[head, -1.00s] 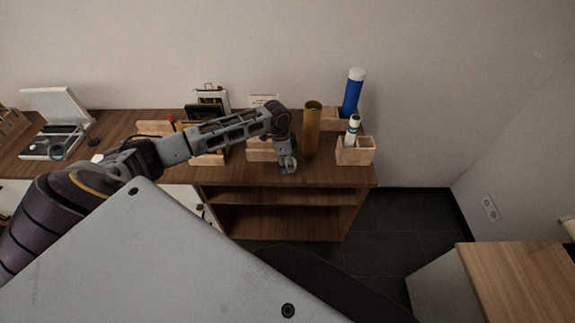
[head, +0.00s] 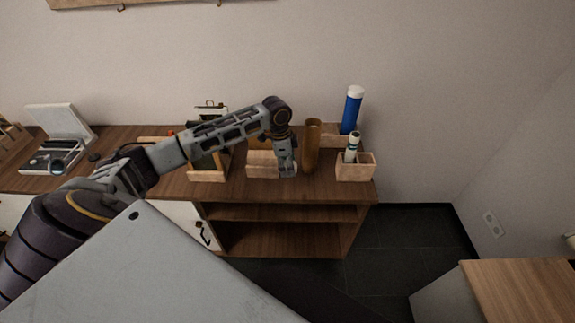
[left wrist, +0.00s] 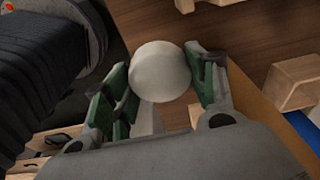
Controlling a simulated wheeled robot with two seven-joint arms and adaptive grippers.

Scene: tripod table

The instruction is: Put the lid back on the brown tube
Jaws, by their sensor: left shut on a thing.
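The brown tube (head: 312,148) stands upright on the wooden cabinet top; its upper end looks open, with no lid on it. My left gripper (head: 288,171) is just left of the tube, low beside it and apparently apart from it. In the left wrist view my left gripper (left wrist: 165,82) is shut on a white round lid (left wrist: 160,72), held between the green finger pads. The lid is too small to make out in the head view. My right gripper is in neither view.
A blue tube with a white cap (head: 351,112) stands behind and right of the brown tube. A wooden box (head: 356,172) holding a small white tube (head: 352,147) is in front of it. More wooden holders (head: 262,164) stand left, behind my arm.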

